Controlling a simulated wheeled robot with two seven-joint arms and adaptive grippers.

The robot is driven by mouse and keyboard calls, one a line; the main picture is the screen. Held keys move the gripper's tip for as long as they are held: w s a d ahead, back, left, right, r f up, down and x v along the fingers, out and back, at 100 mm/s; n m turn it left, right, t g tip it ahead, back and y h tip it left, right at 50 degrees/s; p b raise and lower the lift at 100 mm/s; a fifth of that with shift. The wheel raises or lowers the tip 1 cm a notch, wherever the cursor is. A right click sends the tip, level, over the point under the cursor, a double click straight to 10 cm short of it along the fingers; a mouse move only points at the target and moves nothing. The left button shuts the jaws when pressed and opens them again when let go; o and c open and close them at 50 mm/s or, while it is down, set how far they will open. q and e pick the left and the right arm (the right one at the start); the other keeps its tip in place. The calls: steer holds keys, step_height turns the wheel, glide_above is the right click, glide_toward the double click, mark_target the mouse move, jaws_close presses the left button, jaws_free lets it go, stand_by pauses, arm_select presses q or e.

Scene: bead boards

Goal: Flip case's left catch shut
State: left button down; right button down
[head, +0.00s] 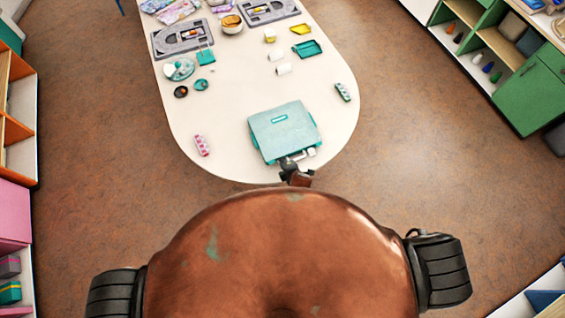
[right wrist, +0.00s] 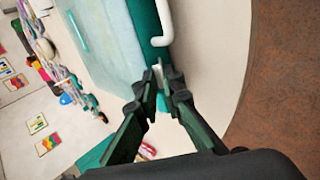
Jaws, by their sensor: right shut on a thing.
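The teal case (head: 283,128) lies closed at the near end of the white table; its front side and lid also show in the right wrist view (right wrist: 110,38). A white handle (right wrist: 164,24) sticks out from its front. My right gripper (head: 290,163) is at the front of the case, left of the handle. In the right wrist view its fingertips (right wrist: 160,86) are shut on the small pale left catch (right wrist: 158,72). The fingers partly hide the catch, and I cannot tell whether it is fully down. My left gripper is not in view.
On the table (head: 235,110), a pink bead strip (head: 202,145) lies left of the case and a green one (head: 343,92) to its right. Teal trays, bowls and grey boards (head: 182,38) stand farther back. The table's rounded near edge is close to my right gripper.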

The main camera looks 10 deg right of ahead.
steer(key=p, duration=0.2)
steer(key=r+g+p, duration=0.1)
steer(key=p, duration=0.1)
steer(key=shift+w+a+r+p, duration=0.1)
steer(key=shift+w+r+p, duration=0.05)
steer(key=shift+w+p, duration=0.2)
steer(key=shift+w+g+h, duration=0.35)
steer(key=shift+g+h, duration=0.05)
steer(key=shift+g, duration=0.3)
steer(key=shift+w+a+g, duration=0.1)
steer(key=shift+w+g, duration=0.05)
steer(key=shift+g, duration=0.55)
steer(key=c, duration=2)
jaws_free()
steer(key=shift+c, duration=0.2)
